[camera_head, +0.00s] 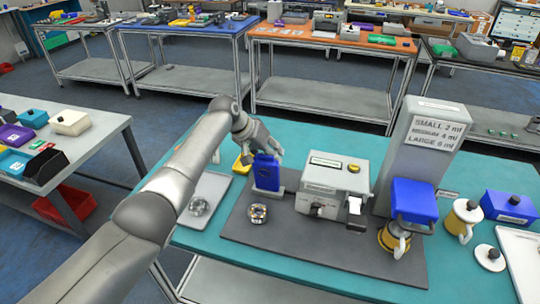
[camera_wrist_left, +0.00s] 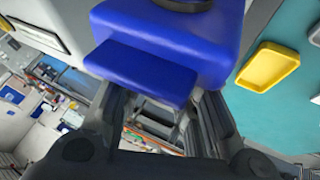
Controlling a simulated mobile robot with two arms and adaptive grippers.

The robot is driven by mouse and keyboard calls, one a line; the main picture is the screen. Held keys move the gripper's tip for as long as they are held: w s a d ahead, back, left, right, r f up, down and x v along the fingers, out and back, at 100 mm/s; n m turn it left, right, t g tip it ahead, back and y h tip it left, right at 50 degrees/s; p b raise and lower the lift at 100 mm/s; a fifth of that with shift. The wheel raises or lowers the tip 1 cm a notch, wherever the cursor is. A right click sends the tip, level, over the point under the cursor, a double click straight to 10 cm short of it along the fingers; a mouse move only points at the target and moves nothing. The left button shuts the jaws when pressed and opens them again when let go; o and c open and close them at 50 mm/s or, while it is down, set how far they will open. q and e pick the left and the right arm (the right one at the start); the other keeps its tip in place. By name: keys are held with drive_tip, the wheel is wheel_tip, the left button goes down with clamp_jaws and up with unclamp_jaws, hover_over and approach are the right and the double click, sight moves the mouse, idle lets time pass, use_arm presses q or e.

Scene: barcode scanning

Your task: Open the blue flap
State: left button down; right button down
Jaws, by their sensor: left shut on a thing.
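The blue flap (camera_head: 266,174) stands upright on the left part of the dark grey mat, at a small grey holder. My left gripper (camera_head: 266,150) is at its top edge and is shut on it. In the left wrist view, the blue flap (camera_wrist_left: 140,72) fills the upper middle as a glossy blue piece with a step. The fingers of my left gripper (camera_wrist_left: 163,108) reach up to its two sides, and the exact contact is partly hidden. My right gripper is not in view.
A white machine (camera_head: 330,183) stands right of the flap, and a tall grey unit (camera_head: 422,145) with a blue box (camera_head: 414,201) is farther right. A metal ring part (camera_head: 258,213) lies in front. A yellow tray (camera_head: 240,163) and a pale tray (camera_head: 207,190) lie left.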

use_arm(q)
drive_tip(key=shift+w+f, duration=0.1)
drive_tip(key=shift+f, duration=0.2)
drive_tip(key=shift+f, duration=0.2)
drive_tip(key=c, duration=1.5)
unclamp_jaws()
drive_tip(key=shift+o, duration=1)
drive_tip(key=shift+w+f, duration=0.1)
drive_tip(key=shift+w, duration=0.05)
drive_tip(key=shift+o, duration=0.8)
drive_tip(key=shift+w+d+f, duration=0.1)
drive_tip(key=shift+w+d, duration=0.05)
drive_tip(key=shift+w, duration=0.2)
drive_tip(key=v, duration=1.2)
